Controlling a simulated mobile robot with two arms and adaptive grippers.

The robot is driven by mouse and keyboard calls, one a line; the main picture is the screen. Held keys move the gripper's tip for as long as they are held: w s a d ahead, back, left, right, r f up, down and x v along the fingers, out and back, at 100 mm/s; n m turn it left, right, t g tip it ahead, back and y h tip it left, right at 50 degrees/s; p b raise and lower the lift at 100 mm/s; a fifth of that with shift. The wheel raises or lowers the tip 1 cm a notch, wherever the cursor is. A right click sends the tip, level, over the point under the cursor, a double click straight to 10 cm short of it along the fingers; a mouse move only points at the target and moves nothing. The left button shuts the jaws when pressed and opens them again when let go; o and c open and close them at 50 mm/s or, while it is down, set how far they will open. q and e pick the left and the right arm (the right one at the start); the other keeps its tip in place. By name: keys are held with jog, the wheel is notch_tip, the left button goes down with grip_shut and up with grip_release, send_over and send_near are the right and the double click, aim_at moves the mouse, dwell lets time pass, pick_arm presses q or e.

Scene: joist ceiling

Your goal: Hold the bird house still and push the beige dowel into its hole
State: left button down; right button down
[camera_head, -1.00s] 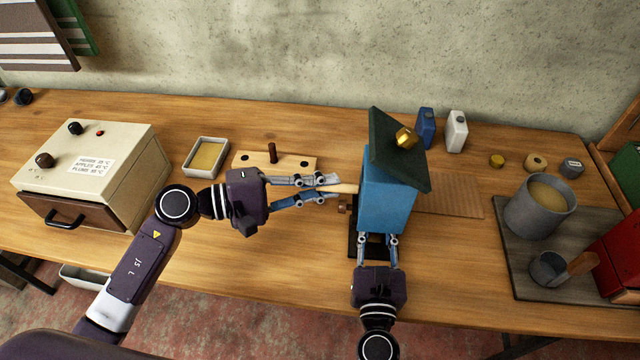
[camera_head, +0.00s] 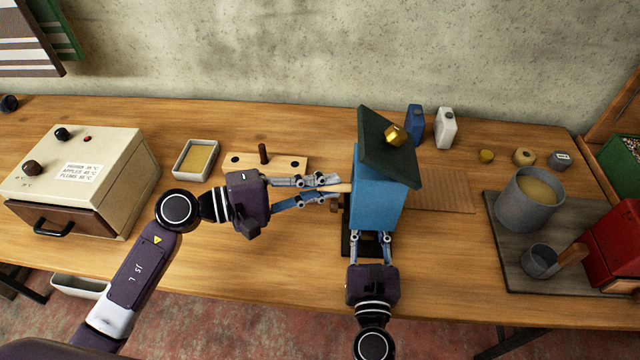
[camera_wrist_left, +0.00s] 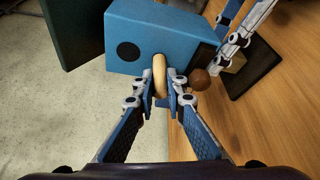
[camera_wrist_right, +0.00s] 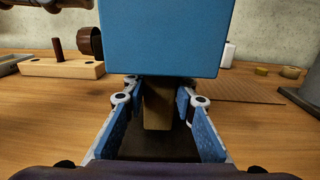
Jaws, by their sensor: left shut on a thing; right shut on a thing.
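The blue bird house (camera_head: 375,200) with a dark green roof (camera_head: 388,150) and a gold piece on it stands upright on a black base. My left gripper (camera_head: 338,187) is shut on the beige dowel (camera_wrist_left: 159,76), held against the house's side face beside a dark round hole (camera_wrist_left: 128,51). The dowel's tip meets the blue face; I cannot tell how deep it sits. My right gripper (camera_wrist_right: 156,98) is shut on the wooden post (camera_wrist_right: 158,106) just under the house. The dowel's own hole is hidden behind its tip.
A brown knob (camera_wrist_left: 200,80) sticks out close beside the left fingers. A drilled wood block (camera_head: 285,163) with a dark peg and a tray (camera_head: 178,158) lie behind the left arm. A beige oven-like box (camera_head: 60,200) is at left, a grey pot (camera_head: 520,215) at right.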

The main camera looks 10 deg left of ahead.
pick_arm(q)
jog(key=shift+d, duration=0.25)
jog(key=shift+d, duration=0.5)
jog(key=c, duration=1.9)
grip_release()
